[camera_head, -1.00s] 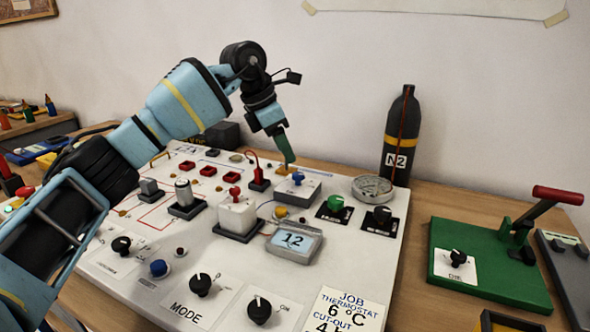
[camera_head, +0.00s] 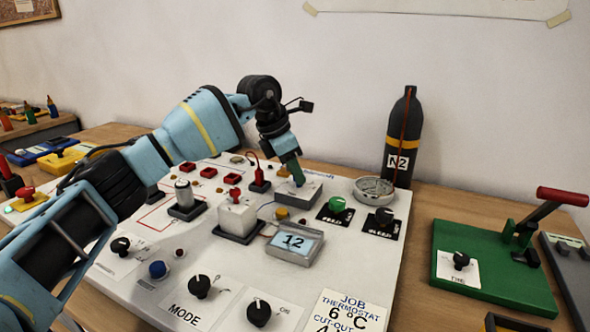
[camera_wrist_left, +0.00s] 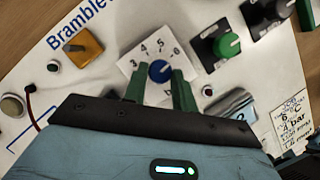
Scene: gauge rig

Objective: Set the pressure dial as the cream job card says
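In the left wrist view a blue knob (camera_wrist_left: 160,70) sits on a white scale plate with 3, 4, 5 and 0 readable; its pointer is too small to read. My left gripper (camera_wrist_left: 159,75) is open, its green fingers on either side of the knob, with no clear contact. In the head view my left gripper (camera_head: 298,182) is down at the grey dial box (camera_head: 312,196) and hides the knob. The cream job card (camera_head: 346,312) reads thermostat 6 °C and cut-out 4; in the wrist view (camera_wrist_left: 293,122) it shows 4 bar. My right gripper is out of view.
A green knob (camera_head: 337,203) and a black knob (camera_head: 384,215) stand right of the dial box. A display (camera_head: 294,242) reads 12 in front. A red-topped white block (camera_head: 236,217) is left of it. A dark N2 bottle (camera_head: 402,140) stands behind.

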